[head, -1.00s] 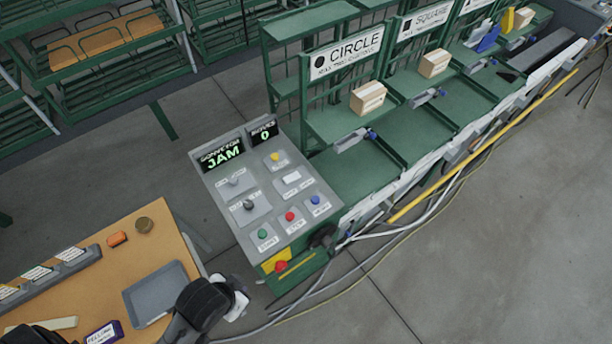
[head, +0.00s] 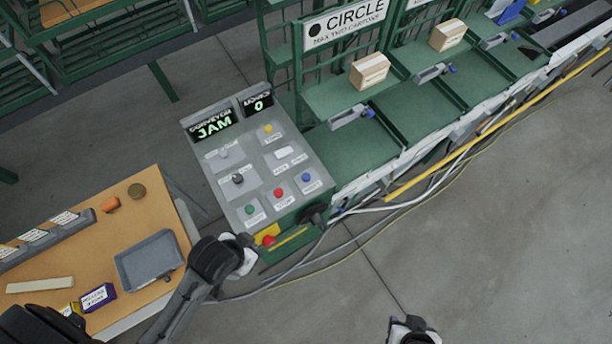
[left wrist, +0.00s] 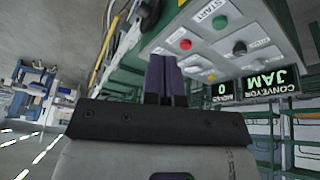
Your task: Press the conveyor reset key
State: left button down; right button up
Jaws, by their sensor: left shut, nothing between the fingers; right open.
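The grey control panel (head: 262,168) carries a display (head: 212,125) reading JAM and a smaller one (head: 257,103) reading 0. Its keys are green (head: 249,209), red (head: 278,193), blue (head: 306,178), yellow (head: 268,128) and white (head: 284,153); I cannot read which is marked reset. In the left wrist view the panel (left wrist: 200,38) appears upside down. My left gripper (left wrist: 163,65) is shut and empty, its dark fingers overlapping the panel in that view; I cannot tell whether they touch. My right gripper (head: 405,325) is open, at the head view's bottom edge, away from the panel.
A red mushroom button (head: 268,240) sits on the panel's front, close to my left arm. A wooden table (head: 95,225) with a grey tray (head: 150,259) stands at left. Green conveyor bays (head: 425,105) with cartons (head: 370,71) run right. Cables cross the floor.

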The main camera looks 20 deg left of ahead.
pick_arm(q)
jog(key=w+d+f+m+h, duration=0.2)
jog(key=w+d+f+h, duration=0.15)
jog(key=w+d, duration=0.35)
jog(key=n+t+h+b, duration=0.1)
jog(key=n+h+b, duration=0.2)
send_over(305, 175)
notch_tip(305, 175, down, 3)
jog(key=shift+f, duration=0.2)
notch_tip(305, 175, down, 8)
jog(key=b, duration=0.6)
jog(key=shift+r+b, duration=0.25)
jog(key=shift+b, duration=0.15)
jog(key=shift+d+f+b, duration=0.1)
jog(key=shift+f+b, duration=0.3)
jog(key=shift+f, duration=0.1)
